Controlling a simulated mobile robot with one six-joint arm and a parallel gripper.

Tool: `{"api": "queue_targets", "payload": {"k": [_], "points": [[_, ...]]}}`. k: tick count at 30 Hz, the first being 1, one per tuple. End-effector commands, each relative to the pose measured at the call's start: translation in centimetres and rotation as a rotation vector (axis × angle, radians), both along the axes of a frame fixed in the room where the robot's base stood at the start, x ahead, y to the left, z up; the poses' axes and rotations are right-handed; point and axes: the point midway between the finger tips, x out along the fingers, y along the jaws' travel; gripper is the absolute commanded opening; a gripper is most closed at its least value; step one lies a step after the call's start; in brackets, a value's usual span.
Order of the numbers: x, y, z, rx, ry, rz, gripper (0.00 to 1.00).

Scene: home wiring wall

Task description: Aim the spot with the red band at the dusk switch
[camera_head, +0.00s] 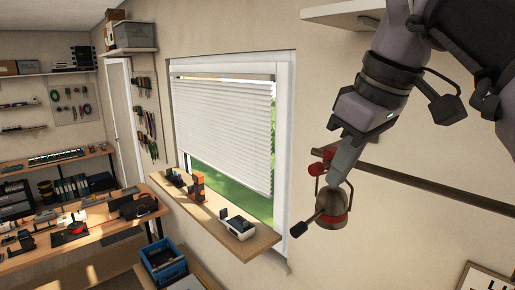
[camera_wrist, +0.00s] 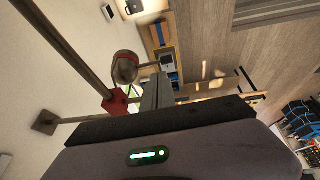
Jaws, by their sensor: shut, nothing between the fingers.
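The spot with the red band (camera_head: 333,208) hangs in a thin yoke below a wall rail, its dark-tipped handle pointing down-left. A red clamp (camera_head: 317,168) sits above it at the rail's end. In the wrist view the spot (camera_wrist: 125,70) is left of my fingers, with the red clamp (camera_wrist: 115,101) below it. My gripper (camera_head: 336,180) is shut and empty, pointing down just above the spot and partly covering the yoke; I cannot tell whether it touches. I cannot surely pick out the dusk switch; a small white-and-dark box (camera_head: 241,227) stands on the window sill.
The rail (camera_head: 430,187) runs right along the wall behind my arm. The window sill (camera_head: 215,212) also holds an orange-and-dark item (camera_head: 198,187) and small dark items. A blue crate (camera_head: 163,262) is below. A shelf (camera_head: 343,12) juts out above. The wall beneath the rail is mostly free.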

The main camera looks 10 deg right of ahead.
Motion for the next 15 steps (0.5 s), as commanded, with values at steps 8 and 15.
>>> {"api": "queue_targets", "payload": {"k": [8, 15], "points": [[0.4, 0.6, -0.7, 0.011, -0.004, 0.022, 0.0], [2.2, 1.6, -5.6, 0.012, -0.004, 0.022, 0.0]]}}
